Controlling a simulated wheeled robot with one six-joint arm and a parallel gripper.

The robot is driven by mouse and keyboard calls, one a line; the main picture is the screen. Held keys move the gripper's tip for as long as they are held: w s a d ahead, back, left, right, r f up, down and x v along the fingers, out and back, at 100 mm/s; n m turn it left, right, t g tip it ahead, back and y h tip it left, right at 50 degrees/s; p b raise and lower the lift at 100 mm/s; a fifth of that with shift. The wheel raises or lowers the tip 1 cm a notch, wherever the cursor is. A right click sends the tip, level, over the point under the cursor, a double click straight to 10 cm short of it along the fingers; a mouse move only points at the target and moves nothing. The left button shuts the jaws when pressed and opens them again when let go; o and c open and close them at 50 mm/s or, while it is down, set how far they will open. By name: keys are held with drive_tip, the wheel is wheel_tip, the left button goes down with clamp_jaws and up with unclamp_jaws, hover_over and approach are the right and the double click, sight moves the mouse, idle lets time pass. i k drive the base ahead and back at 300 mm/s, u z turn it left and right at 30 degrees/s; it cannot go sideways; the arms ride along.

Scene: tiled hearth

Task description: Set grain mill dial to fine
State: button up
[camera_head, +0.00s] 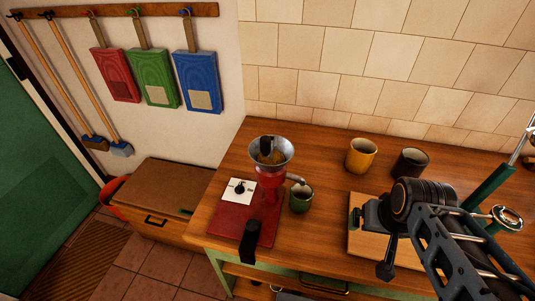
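The grain mill (270,177) stands on the wooden counter, with a metal hopper on top and a red base. Its dial (239,188) is a black knob with a light pointer on a white square plate at the left of the base. Marks on the plate are too small to read, so the setting cannot be told. My gripper (368,246) is to the right of the mill, apart from the dial, above a light wooden board. Its two dark fingers look spread, with nothing between them.
A green mug (300,198) stands close to the mill's right side. A black handle (250,241) sticks up at the base's front. A yellow mug (360,156) and a dark mug (410,163) stand behind my gripper. The wooden board (354,245) lies below it.

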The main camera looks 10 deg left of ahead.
sight(239, 189)
drive_tip(key=k, duration=1.1)
drive_tip(key=u, duration=0.55)
drive_tip(key=i, duration=0.7)
drive_tip(key=u, duration=0.45)
